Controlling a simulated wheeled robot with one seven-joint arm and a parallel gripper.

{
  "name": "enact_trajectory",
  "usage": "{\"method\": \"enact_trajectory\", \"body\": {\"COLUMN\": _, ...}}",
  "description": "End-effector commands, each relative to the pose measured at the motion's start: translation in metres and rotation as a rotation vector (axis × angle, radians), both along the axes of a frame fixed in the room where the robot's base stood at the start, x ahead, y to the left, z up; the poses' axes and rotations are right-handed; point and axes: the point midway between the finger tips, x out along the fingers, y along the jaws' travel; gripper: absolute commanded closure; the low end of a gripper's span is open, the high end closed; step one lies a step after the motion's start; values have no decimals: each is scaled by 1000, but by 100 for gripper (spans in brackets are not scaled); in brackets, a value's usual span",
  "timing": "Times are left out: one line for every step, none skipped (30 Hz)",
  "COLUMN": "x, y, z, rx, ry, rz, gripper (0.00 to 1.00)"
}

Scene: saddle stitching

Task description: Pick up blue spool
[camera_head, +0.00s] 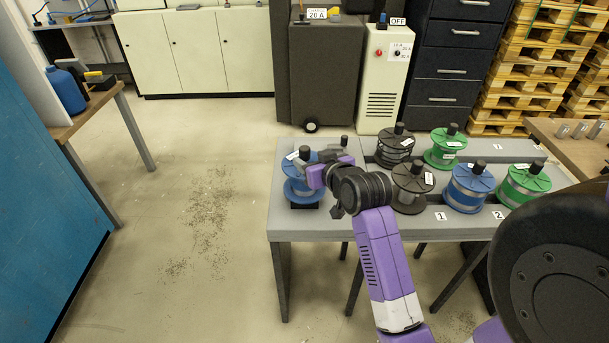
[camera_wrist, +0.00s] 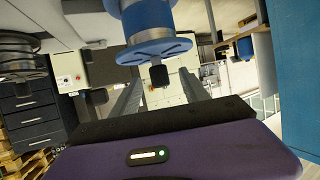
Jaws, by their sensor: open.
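A blue spool (camera_head: 299,190) with a black top knob stands upright on a dark base at the left end of the grey table. My gripper (camera_head: 318,172) is beside its upper right side and partly covers it. In the wrist view, which looks upside down, the blue spool (camera_wrist: 150,22) is at the top, with its knob (camera_wrist: 159,76) showing between the fingers of my open gripper (camera_wrist: 160,88). I cannot tell whether the fingers touch it. A second blue spool (camera_head: 468,189) stands further right on the table.
Two black spools (camera_head: 411,188) and two green spools (camera_head: 523,186) stand on the grey table (camera_head: 310,227). A dark knob (camera_head: 344,140) shows behind my gripper, its body mostly hidden. The floor left of the table is clear between it and the workbench (camera_head: 97,112).

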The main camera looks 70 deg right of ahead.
Motion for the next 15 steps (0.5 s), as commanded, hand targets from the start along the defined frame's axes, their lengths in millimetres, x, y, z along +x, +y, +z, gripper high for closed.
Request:
{"method": "enact_trajectory", "body": {"x": 3, "y": -4, "z": -1, "rx": 0, "ry": 0, "rz": -1, "gripper": 47}}
{"method": "enact_trajectory", "body": {"x": 5, "y": -6, "z": -2, "rx": 0, "ry": 0, "rz": -1, "gripper": 47}}
{"method": "enact_trajectory", "body": {"x": 7, "y": -8, "z": -3, "rx": 0, "ry": 0, "rz": -1, "gripper": 47}}
{"method": "enact_trajectory", "body": {"x": 10, "y": -11, "z": -4, "rx": 0, "ry": 0, "rz": 0, "gripper": 47}}
{"method": "enact_trajectory", "body": {"x": 12, "y": -14, "z": -6, "rx": 0, "ry": 1, "rz": 0, "gripper": 47}}
{"method": "enact_trajectory", "body": {"x": 16, "y": -18, "z": -8, "rx": 0, "ry": 0, "rz": -1, "gripper": 47}}
{"method": "enact_trajectory", "body": {"x": 18, "y": -22, "z": -10, "rx": 0, "ry": 0, "rz": -1, "gripper": 47}}
{"method": "enact_trajectory", "body": {"x": 21, "y": -25, "z": -11, "rx": 0, "ry": 0, "rz": -1, "gripper": 47}}
{"method": "enact_trajectory", "body": {"x": 25, "y": -28, "z": -14, "rx": -1, "ry": 0, "rz": 0, "gripper": 47}}
{"method": "enact_trajectory", "body": {"x": 28, "y": -30, "z": -16, "rx": -1, "ry": 1, "rz": 0, "gripper": 47}}
{"method": "enact_trajectory", "body": {"x": 30, "y": -32, "z": -17, "rx": -1, "ry": 0, "rz": 1, "gripper": 47}}
{"method": "enact_trajectory", "body": {"x": 32, "y": -34, "z": -19, "rx": -1, "ry": 1, "rz": 0, "gripper": 47}}
{"method": "enact_trajectory", "body": {"x": 33, "y": -35, "z": -20, "rx": -1, "ry": 0, "rz": 0, "gripper": 47}}
{"method": "enact_trajectory", "body": {"x": 34, "y": -36, "z": -20, "rx": -1, "ry": 0, "rz": 0, "gripper": 47}}
{"method": "enact_trajectory", "body": {"x": 35, "y": -37, "z": -21, "rx": -2, "ry": -1, "rz": 0, "gripper": 47}}
